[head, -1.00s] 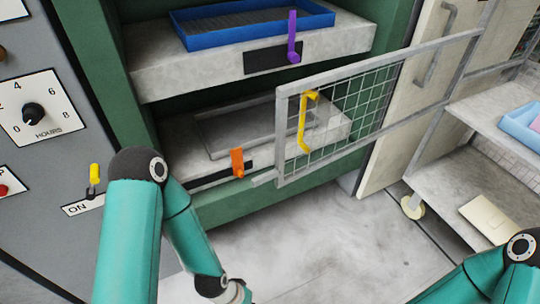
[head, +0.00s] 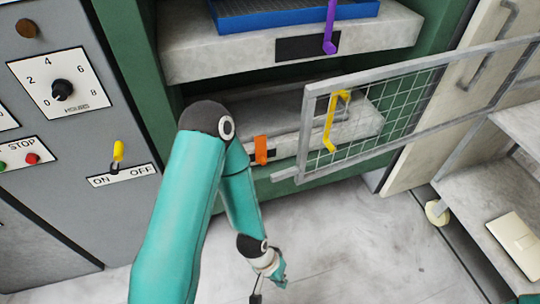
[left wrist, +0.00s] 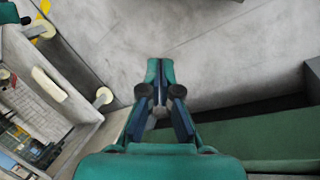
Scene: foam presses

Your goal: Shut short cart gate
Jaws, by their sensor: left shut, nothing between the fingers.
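The short gate (head: 308,135) is a grey frame with wire mesh and a yellow handle (head: 332,122). It stands swung out from the cart (head: 480,195) at the right, across the front of the green press's lower opening. My left gripper (head: 257,290) is low over the floor at the bottom of the head view, below the gate's free end and apart from it. In the left wrist view its fingers (left wrist: 160,68) are together and empty above the bare floor. My right gripper is outside both views.
The green press (head: 140,95) has a blue tray (head: 290,18), a purple handle (head: 330,30) and an orange handle (head: 261,150). A grey control panel (head: 60,140) stands at left. Cart wheels (left wrist: 103,96) show in the left wrist view. Bare floor (head: 360,240) lies ahead.

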